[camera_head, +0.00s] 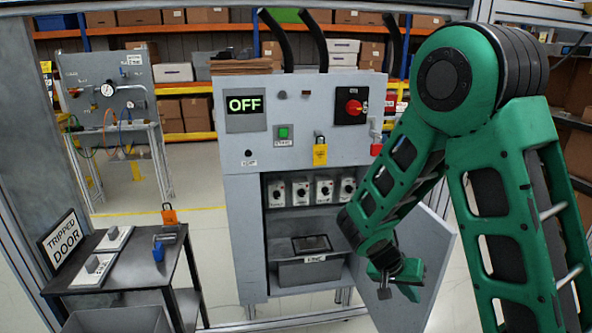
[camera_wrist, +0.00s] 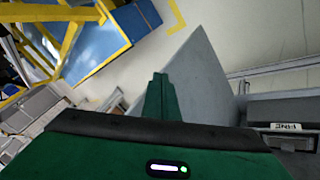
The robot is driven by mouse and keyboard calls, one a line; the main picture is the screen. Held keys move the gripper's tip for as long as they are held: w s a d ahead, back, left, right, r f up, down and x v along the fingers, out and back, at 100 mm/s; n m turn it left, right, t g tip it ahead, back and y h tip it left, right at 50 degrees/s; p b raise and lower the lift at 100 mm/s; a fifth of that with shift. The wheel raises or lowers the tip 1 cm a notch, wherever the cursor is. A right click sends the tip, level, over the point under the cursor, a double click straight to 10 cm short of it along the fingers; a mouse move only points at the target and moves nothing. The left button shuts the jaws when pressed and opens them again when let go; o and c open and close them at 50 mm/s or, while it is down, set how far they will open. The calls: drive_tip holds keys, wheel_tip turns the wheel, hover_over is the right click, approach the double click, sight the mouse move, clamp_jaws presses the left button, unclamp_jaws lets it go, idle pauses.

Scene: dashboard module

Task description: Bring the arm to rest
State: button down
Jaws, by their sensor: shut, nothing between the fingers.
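My green arm reaches down from the upper right in the head view. My gripper (camera_head: 409,288) hangs low, in front of the open grey cabinet door (camera_head: 432,250). It is shut and holds nothing. In the wrist view, the closed green fingers (camera_wrist: 159,98) stand in front of a grey panel (camera_wrist: 200,75), which looks like the same door. I cannot tell the exact gap between the fingers and the door.
A drawer (camera_head: 313,272) sits inside, low down. A dark table (camera_head: 120,245) with padlocks stands left. Pale floor lies between.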

drive_tip(key=s+d+r+y, duration=0.3)
drive_tip(key=s+r, duration=0.5)
drive_tip(key=s, duration=0.4)
drive_tip(key=s+d+r+g+y, duration=0.1)
drive_tip(key=s+d+r+y, duration=0.3)
drive_tip(key=s+r, duration=0.4)
drive_tip(key=s, duration=0.5)
drive_tip(key=shift+s+r, duration=0.2)
drive_tip(key=shift+r, duration=0.2)
drive_tip(key=shift+w+f, duration=0.25)
drive_tip(key=shift+w, duration=0.35)
drive_tip(key=c, duration=2.4)
unclamp_jaws()
drive_tip(key=shift+c, duration=0.2)
